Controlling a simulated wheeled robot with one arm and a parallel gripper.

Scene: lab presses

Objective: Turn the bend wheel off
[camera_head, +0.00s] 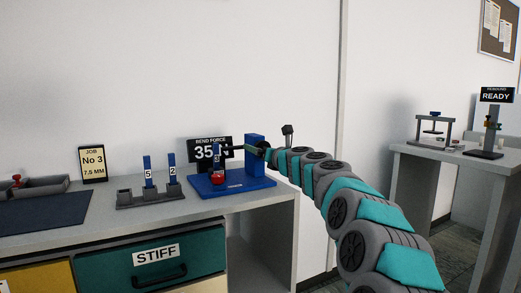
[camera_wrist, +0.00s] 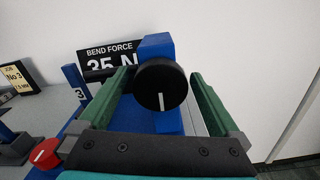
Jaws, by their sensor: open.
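A black round wheel (camera_wrist: 160,88) with a white line pointing down its face is on the blue post of the bend force rig, whose post also shows in the head view (camera_head: 255,141). I take it as the bend wheel. My gripper (camera_wrist: 161,76) is open, with one green finger on each side of the wheel in the wrist view. Whether the fingers touch it I cannot tell. In the head view my gripper (camera_head: 246,149) is at the rig and largely hides the wheel. The bend force display (camera_wrist: 108,60) reads 35 N, partly covered.
A red knob (camera_wrist: 44,153) with a white line is on the rig's blue base (camera_head: 238,186). A grey rack (camera_head: 150,199) with blue numbered pieces stands to the left, near a job sign (camera_head: 93,163). Another table (camera_head: 447,157) stands at right with a READY display (camera_head: 496,95).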

